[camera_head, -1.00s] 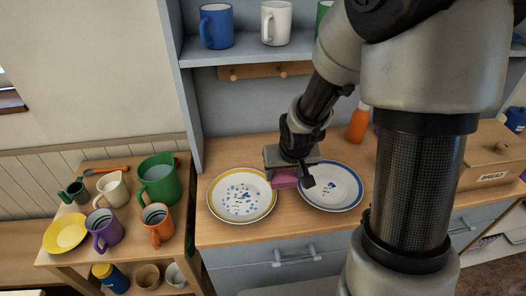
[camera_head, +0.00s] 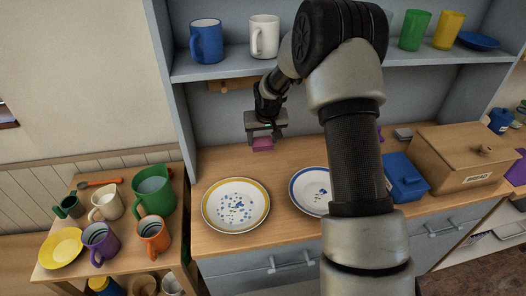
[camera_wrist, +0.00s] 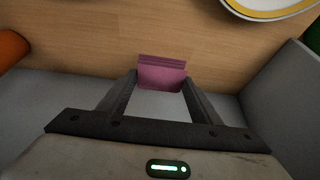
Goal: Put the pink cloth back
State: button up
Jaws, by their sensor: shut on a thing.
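The pink cloth (camera_head: 263,144) is folded and hangs from my gripper (camera_head: 265,132), above the back of the wooden counter. In the wrist view the cloth (camera_wrist: 162,73) sits between the two fingertips, which are shut on it. In the head view the gripper and cloth are in front of the hutch's back panel, behind the gap between two plates. Whether the cloth touches the counter is hard to tell.
A yellow-rimmed plate (camera_head: 208,216) and a blue-rimmed plate (camera_head: 297,200) lie on the counter (camera_head: 215,164). A wooden peg rail (camera_head: 230,85) is under the shelf. A blue box (camera_head: 405,178) and bread box (camera_head: 455,160) stand right. Mugs crowd the left side table.

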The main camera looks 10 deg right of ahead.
aim_at(263, 150)
jog(key=f, duration=0.6)
jog(key=shift+s, duration=0.25)
jog(key=shift+w+f+p, duration=0.25)
jog(key=shift+f+p, duration=0.15)
jog(key=shift+f, duration=0.15)
jog(key=o, duration=1)
jog(key=shift+c, duration=0.2)
